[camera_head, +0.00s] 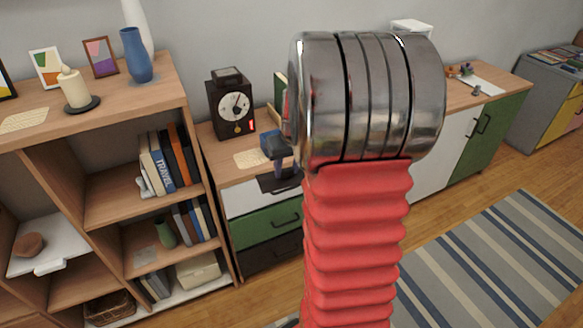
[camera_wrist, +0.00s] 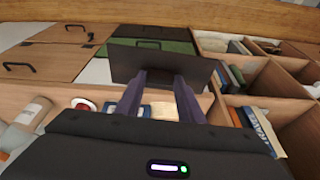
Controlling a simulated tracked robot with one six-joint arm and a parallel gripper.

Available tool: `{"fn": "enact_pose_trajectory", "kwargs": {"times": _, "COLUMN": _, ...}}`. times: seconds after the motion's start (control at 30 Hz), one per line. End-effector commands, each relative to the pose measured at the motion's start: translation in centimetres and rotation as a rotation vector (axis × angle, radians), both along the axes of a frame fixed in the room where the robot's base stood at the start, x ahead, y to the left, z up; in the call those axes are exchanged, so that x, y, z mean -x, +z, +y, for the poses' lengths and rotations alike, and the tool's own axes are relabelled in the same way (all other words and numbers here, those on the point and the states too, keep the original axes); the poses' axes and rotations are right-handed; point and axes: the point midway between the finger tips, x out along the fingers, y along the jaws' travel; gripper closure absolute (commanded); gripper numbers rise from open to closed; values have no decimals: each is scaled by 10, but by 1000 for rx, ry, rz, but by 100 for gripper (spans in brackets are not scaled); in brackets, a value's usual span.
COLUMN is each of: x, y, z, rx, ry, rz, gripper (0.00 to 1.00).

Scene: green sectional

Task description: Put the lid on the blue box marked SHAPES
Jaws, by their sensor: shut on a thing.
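My gripper (camera_wrist: 165,85) is shut on a flat dark panel, probably the lid (camera_wrist: 150,62), whose broad face shows beyond the fingers in the wrist view. In the head view a dark flat piece (camera_head: 280,183) shows at the cabinet's front edge, left of my red arm sleeve. My gripper is mostly hidden there. A small blue patch (camera_wrist: 131,97) shows beside one finger in the wrist view, partly covered. I cannot tell whether it is the blue box. No SHAPES marking is readable in either view.
A black clock (camera_head: 232,105) and a cream sheet (camera_head: 252,159) are on the cabinet top. A tall wooden shelf (camera_head: 100,118) with books, a candle and vases stands at left. My arm hides the middle of the cabinet. A striped rug (camera_head: 490,265) lies at right.

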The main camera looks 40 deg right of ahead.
Motion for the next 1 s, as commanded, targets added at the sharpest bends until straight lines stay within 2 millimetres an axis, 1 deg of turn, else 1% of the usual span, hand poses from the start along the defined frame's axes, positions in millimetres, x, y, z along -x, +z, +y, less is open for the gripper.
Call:
{"fn": "enact_pose_trajectory", "kwargs": {"times": 0.37, "x": -27, "y": -7, "z": 37, "rx": -2, "ry": -11, "rz": -5, "gripper": 87}}
{"fn": "enact_pose_trajectory", "kwargs": {"times": 0.57, "x": -43, "y": -11, "z": 65, "rx": -1, "ry": 8, "rz": -7, "gripper": 87}}
{"fn": "enact_pose_trajectory", "kwargs": {"times": 0.67, "x": -54, "y": -14, "z": 87, "rx": -1, "ry": 30, "rz": -7, "gripper": 87}}
{"fn": "enact_pose_trajectory", "kwargs": {"times": 0.77, "x": -66, "y": -18, "z": 117, "rx": 0, "ry": 67, "rz": -6, "gripper": 87}}
{"fn": "enact_pose_trajectory", "kwargs": {"times": 0.8, "x": -71, "y": -19, "z": 130, "rx": 0, "ry": 82, "rz": -5, "gripper": 87}}
{"fn": "enact_pose_trajectory", "kwargs": {"times": 0.97, "x": -87, "y": -25, "z": 183, "rx": 3, "ry": 160, "rz": -4, "gripper": 87}}
{"fn": "enact_pose_trajectory", "kwargs": {"times": 1.0, "x": -90, "y": -26, "z": 197, "rx": 3, "ry": 180, "rz": -3, "gripper": 87}}
